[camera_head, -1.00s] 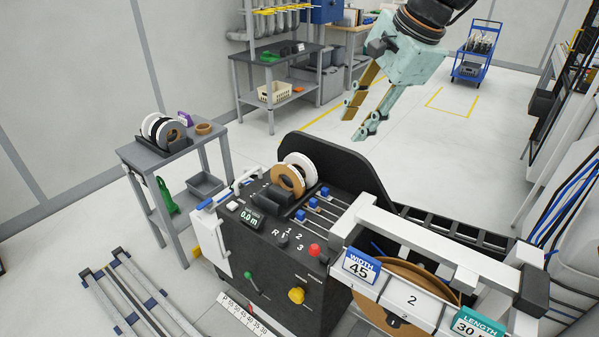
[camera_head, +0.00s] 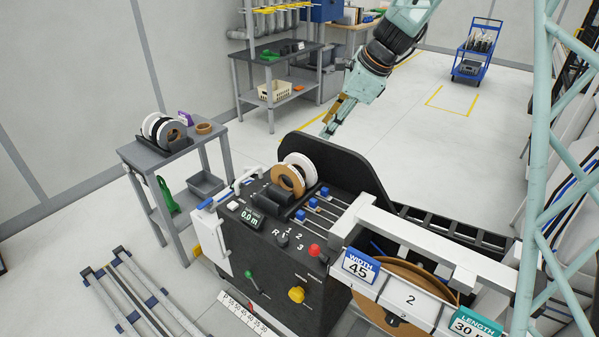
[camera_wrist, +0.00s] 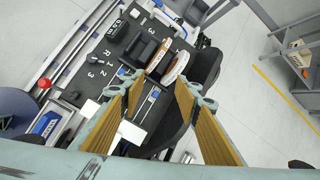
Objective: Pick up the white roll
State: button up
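A white roll (camera_head: 303,170) stands upright in a black holder on top of the dark machine (camera_head: 262,236), right behind a brown roll (camera_head: 287,181). In the wrist view the white roll (camera_wrist: 176,67) and brown roll (camera_wrist: 158,57) stand side by side just beyond my fingertips. My gripper (camera_head: 328,130) is above and behind the machine's curved black back panel, pointing down. In the wrist view my gripper (camera_wrist: 163,92) has its two tan-padded fingers spread wide with nothing between them.
The curved black panel (camera_head: 340,160) rises behind the rolls. A grey side table (camera_head: 203,146) at left holds a rack with white and dark rolls (camera_head: 163,131) and a loose brown ring (camera_head: 204,128). The white frame (camera_head: 420,240) and large brown coil (camera_head: 400,285) occupy the machine's right.

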aim_at(302, 156)
jog(key=w+a+f+m, duration=0.3)
jog(key=w+f+m, duration=0.2)
jog(key=w+f, duration=0.6)
jog(key=shift+w+a+f+m+y+p, duration=0.3)
jog(key=shift+w+a+f+p, duration=0.15)
jog(key=shift+f, duration=0.35)
jog(key=shift+b+x, duration=0.55)
jog(key=shift+x, duration=3.7)
jog(key=shift+f, duration=0.2)
jog(key=shift+b+x, duration=0.45)
jog(key=shift+x, duration=2)
grip_shut()
